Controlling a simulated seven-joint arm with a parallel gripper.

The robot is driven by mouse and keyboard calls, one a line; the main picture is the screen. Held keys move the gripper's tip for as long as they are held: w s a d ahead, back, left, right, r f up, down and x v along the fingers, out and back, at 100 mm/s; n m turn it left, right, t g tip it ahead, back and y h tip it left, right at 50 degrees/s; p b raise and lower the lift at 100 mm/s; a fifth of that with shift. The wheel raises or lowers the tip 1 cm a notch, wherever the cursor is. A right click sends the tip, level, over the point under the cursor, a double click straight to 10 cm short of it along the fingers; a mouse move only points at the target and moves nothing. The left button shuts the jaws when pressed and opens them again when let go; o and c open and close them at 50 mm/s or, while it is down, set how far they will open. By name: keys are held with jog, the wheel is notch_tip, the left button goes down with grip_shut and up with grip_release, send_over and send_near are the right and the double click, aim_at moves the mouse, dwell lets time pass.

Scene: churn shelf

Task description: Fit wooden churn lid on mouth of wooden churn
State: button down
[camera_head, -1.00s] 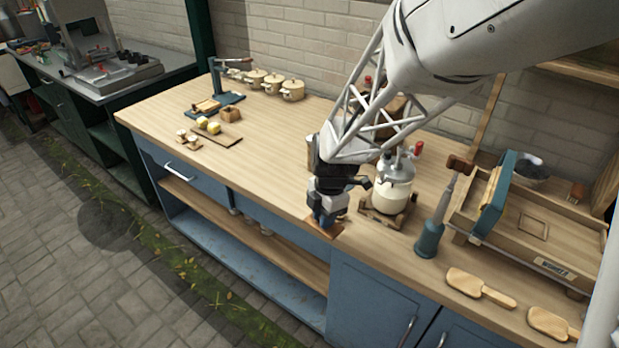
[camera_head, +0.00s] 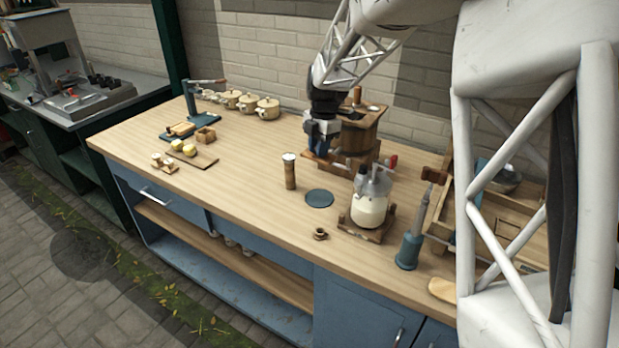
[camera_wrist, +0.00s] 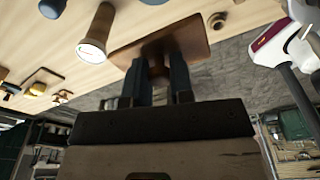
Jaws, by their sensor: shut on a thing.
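My gripper (camera_head: 320,140) is above the back of the bench, just left of the wooden churn (camera_head: 362,135). In the wrist view my gripper (camera_wrist: 160,85) is shut on the wooden churn lid (camera_wrist: 190,38), a flat brown square plate held beyond the fingertips. In the head view the lid is hard to tell from the brown wood at the churn's foot. The churn stands upright on a wooden base, partly behind my gripper. Its top is partly visible, with dark shapes on it. The lid is beside the churn, not over its top.
A wooden cylinder with a pale top (camera_head: 289,172), a round blue mat (camera_head: 319,198) and a small wooden ring (camera_head: 320,234) are in front. A glass jar churn (camera_head: 370,205) stands to the right. Lidded pots (camera_head: 267,108) line the wall.

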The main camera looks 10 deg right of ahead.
jog(key=w+d+r, duration=1.1)
jog(key=w+d, duration=0.2)
jog(key=shift+w+d+n, duration=0.3)
jog(key=shift+w+d, duration=0.05)
jog(key=shift+f, duration=0.1)
jog(key=shift+f, duration=2.1)
jog(key=shift+f, duration=1)
dwell(0.6)
jog(key=shift+r, duration=0.1)
dwell(0.5)
jog(key=c, duration=0.9)
grip_release()
jog(key=c, duration=0.4)
